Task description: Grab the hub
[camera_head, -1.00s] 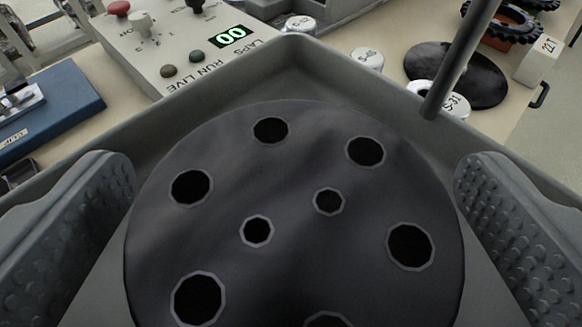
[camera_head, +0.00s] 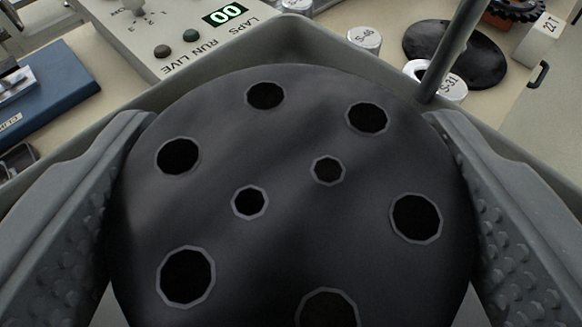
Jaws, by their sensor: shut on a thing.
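The hub (camera_head: 290,240) is a large dark grey disc with several round holes, and it fills the middle of the view. My gripper (camera_head: 292,215) has one grey, studded finger on each side of it. Both fingers are shut on the hub's rim. The hub is inside a grey tray (camera_head: 300,42) with raised walls. The hub's near edge is cut off by the bottom of the picture.
A control box with a green "00" display (camera_head: 225,14) stands beyond the tray at top left. A blue case (camera_head: 50,88) is at left. A thin post (camera_head: 457,50), white labelled discs and a black disc (camera_head: 480,62) are at top right.

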